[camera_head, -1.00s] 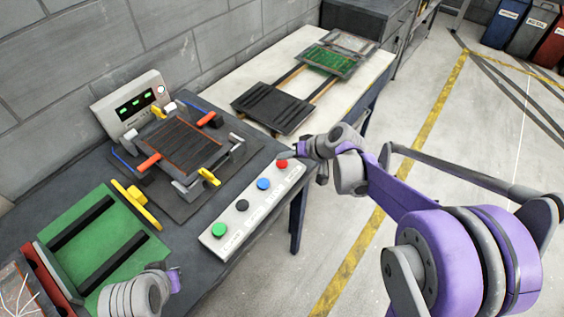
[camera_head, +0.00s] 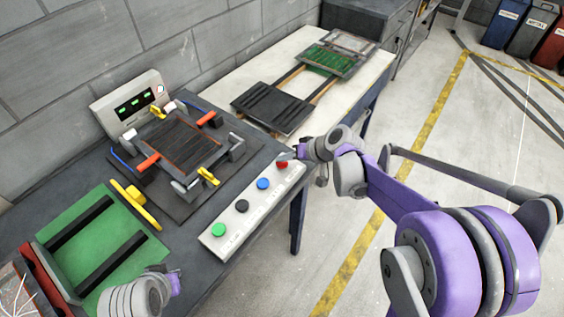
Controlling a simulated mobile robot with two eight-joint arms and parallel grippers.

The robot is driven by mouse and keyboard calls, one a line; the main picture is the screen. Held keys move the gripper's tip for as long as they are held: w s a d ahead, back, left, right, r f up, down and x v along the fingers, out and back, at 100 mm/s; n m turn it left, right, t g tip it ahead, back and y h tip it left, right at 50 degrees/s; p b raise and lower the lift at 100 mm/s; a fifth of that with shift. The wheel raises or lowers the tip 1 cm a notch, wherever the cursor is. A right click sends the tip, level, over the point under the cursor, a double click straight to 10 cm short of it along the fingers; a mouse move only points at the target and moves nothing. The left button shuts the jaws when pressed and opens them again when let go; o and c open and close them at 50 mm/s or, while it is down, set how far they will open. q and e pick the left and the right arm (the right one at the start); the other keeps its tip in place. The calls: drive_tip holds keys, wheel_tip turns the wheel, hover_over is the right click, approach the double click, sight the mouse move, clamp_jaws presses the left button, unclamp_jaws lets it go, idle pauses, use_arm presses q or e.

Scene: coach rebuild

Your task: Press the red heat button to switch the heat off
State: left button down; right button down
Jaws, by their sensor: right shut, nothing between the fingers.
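The red button (camera_head: 282,164) is at the far right end of a pale button strip (camera_head: 225,244) along the dark bench's front edge. A blue button (camera_head: 263,184), a black button (camera_head: 242,206) and a green button (camera_head: 218,230) sit on the same strip. My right gripper (camera_head: 287,156) is shut and empty, its tip right at the red button and covering part of it. I cannot tell whether it touches the button. My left gripper (camera_head: 174,281) shows at the bottom left over the green mat; its fingers are too small to read.
A heating fixture (camera_head: 178,150) with orange and yellow clamps stands behind the strip. A display box (camera_head: 131,105) shows green digits at the wall. A green mat (camera_head: 72,218) with black bars lies left. A pale table (camera_head: 222,92) holds a black tray and boards.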

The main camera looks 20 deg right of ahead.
sight(285, 165)
use_arm(q)
drive_tip(key=shift+s+f, duration=0.1)
drive_tip(key=shift+f, duration=0.2)
use_arm(e)
drive_tip(key=shift+f, duration=0.4)
use_arm(q)
drive_tip(key=shift+r, duration=0.1)
use_arm(e)
drive_tip(key=shift+r, duration=0.15)
use_arm(q)
drive_tip(key=shift+w+r+p, duration=0.25)
drive_tip(key=shift+r+p, duration=0.05)
drive_tip(key=shift+r, duration=0.3)
use_arm(e)
drive_tip(key=shift+r, duration=0.75)
